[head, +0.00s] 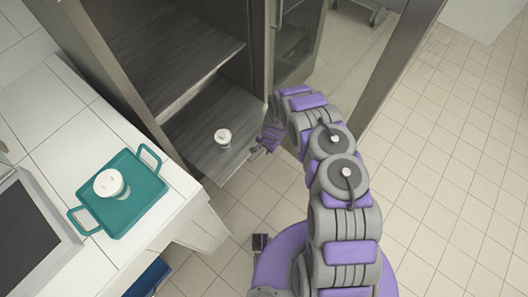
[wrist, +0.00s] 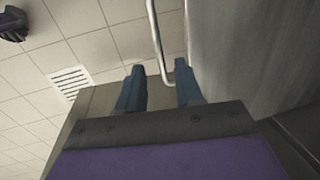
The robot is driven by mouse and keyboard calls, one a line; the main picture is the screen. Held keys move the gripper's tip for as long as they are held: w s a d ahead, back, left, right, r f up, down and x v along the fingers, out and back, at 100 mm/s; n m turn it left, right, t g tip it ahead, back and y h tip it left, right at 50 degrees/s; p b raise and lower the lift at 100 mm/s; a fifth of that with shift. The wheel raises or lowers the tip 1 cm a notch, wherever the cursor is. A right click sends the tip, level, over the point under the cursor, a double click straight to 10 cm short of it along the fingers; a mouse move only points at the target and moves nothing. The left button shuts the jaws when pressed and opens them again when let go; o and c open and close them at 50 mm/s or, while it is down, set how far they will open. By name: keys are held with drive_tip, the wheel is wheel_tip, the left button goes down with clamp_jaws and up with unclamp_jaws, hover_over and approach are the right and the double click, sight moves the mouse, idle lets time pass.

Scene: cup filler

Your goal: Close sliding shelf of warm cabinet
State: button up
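The warm cabinet (head: 255,45) is dark grey and open, with shelves inside. Its lower shelf (head: 196,150) sticks out at the front, and a small white cup (head: 222,137) stands upright on it. My gripper (head: 259,151) is low beside the right front edge of this shelf. In the wrist view my gripper (wrist: 159,84) is open, its two blue fingers apart. I cannot tell whether the fingers touch the handle.
A white counter (head: 55,120) at left holds a teal tray (head: 140,204) with a white lidded cup (head: 109,184). A glass cabinet door (head: 300,40) stands right of the shelves. The tiled floor (head: 450,150) at right is free. A floor grate (wrist: 70,80) shows in the wrist view.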

drive_tip(key=shift+w+a+f+b, duration=0.1)
drive_tip(key=shift+f+b, duration=0.05)
drive_tip(key=shift+f, duration=0.5)
drive_tip(key=shift+w+a+f+b, duration=0.1)
drive_tip(key=shift+f+b, duration=0.05)
drive_tip(key=shift+f, duration=0.5)
clamp_jaws()
idle(0.5)
